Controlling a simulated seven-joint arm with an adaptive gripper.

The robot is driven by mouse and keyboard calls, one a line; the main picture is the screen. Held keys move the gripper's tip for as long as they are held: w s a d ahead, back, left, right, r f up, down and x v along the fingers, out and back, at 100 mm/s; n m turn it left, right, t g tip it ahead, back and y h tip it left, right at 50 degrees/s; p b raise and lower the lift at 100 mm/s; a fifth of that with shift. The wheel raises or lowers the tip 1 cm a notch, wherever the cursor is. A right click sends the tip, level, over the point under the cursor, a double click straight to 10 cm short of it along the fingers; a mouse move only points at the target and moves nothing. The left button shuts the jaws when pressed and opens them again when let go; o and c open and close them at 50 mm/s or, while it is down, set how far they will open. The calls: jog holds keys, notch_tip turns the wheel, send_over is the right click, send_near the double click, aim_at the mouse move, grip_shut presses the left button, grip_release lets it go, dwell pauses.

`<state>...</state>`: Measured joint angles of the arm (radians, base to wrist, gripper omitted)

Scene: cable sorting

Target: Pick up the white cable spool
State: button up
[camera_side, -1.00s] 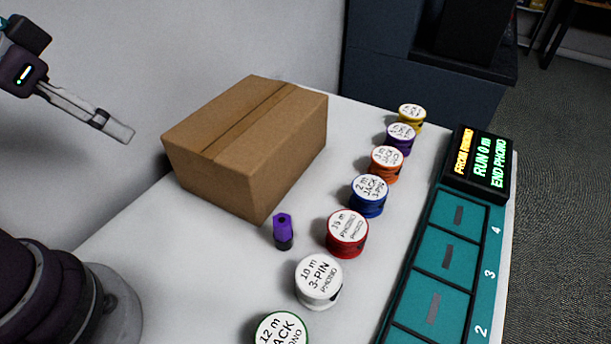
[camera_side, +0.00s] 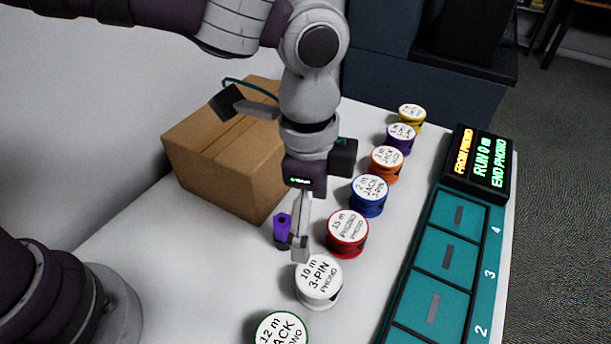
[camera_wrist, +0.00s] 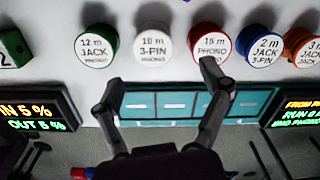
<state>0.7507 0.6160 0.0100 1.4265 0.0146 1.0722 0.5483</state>
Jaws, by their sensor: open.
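The white cable spool (camera_side: 319,283), labelled 10 m 3-PIN PHONO, stands upright on the pale table in the side view. It also shows at the top middle of the wrist view (camera_wrist: 153,47). My gripper (camera_side: 300,252) points down just behind and above the white spool in the side view. In the wrist view my gripper (camera_wrist: 158,78) has its two fingers spread apart with nothing between them. The white spool shows beyond the fingertips there, roughly centred between them.
A red spool (camera_side: 347,234) and a green spool (camera_side: 282,331) flank the white one. Blue (camera_side: 368,196), orange, purple and yellow spools continue the row. A purple-black connector (camera_side: 283,230) stands beside my gripper. A cardboard box (camera_side: 225,160) is behind; a teal tray (camera_side: 398,310) lies right.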

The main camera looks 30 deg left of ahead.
aim_at(319, 274)
jog(key=shift+m, duration=0.4)
jog(key=f, duration=0.4)
jog(key=d+f, duration=0.1)
jog(key=f, duration=0.6)
jog(key=shift+s+d+f, duration=0.4)
jog(key=c, duration=1)
jog(key=shift+r, duration=0.1)
